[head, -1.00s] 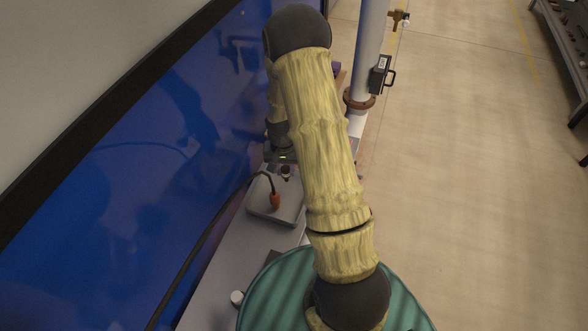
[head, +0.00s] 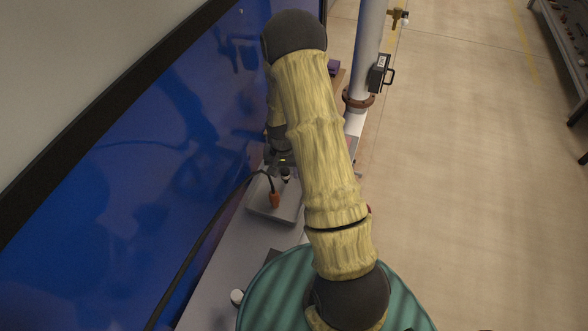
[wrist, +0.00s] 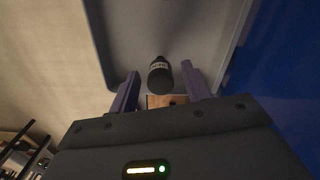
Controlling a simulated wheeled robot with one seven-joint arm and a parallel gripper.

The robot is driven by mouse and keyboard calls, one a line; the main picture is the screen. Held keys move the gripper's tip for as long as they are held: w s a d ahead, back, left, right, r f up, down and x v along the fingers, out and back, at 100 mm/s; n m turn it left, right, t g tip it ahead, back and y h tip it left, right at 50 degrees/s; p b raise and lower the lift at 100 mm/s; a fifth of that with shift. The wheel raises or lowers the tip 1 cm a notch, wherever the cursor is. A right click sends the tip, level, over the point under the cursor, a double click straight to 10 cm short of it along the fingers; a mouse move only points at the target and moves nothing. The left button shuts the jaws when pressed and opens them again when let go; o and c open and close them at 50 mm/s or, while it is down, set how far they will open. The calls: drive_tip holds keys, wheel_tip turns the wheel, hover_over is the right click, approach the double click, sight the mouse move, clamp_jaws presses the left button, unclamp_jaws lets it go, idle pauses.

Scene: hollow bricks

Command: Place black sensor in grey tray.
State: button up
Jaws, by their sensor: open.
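The black sensor (wrist: 160,76), a small dark cylinder with a pale label band, shows between the two purple fingers of my gripper (wrist: 161,71) in the wrist view. The fingers are open, with a visible gap on each side of the sensor. The grey tray (head: 262,209) lies on the bench below my gripper; its floor (wrist: 115,40) fills the upper part of the wrist view. In the head view the sensor (head: 286,178) is a small dark shape just under my gripper (head: 283,168), over the tray's far part. I cannot tell whether it touches the tray floor.
An orange plug (head: 275,200) on a black cable hangs over or rests in the tray. A blue panel (head: 130,170) runs along the left. A grey pipe (head: 367,50) with a black box (head: 379,74) stands beyond.

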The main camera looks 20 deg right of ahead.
sight(285, 171)
wheel_tip(285, 171, up, 12)
drive_tip(key=b, duration=0.1)
drive_tip(key=shift+r+b, duration=0.2)
drive_tip(key=shift+b, duration=0.1)
idle(0.7)
drive_tip(key=s+a+r+n+t, duration=0.2)
drive_tip(key=s+a+r+n, duration=0.5)
drive_tip(key=s, duration=0.5)
drive_tip(key=a, duration=0.2)
drive_tip(key=shift+s+a+r+t, duration=0.3)
drive_tip(key=shift+s+t, duration=0.1)
drive_tip(key=shift+c, duration=0.2)
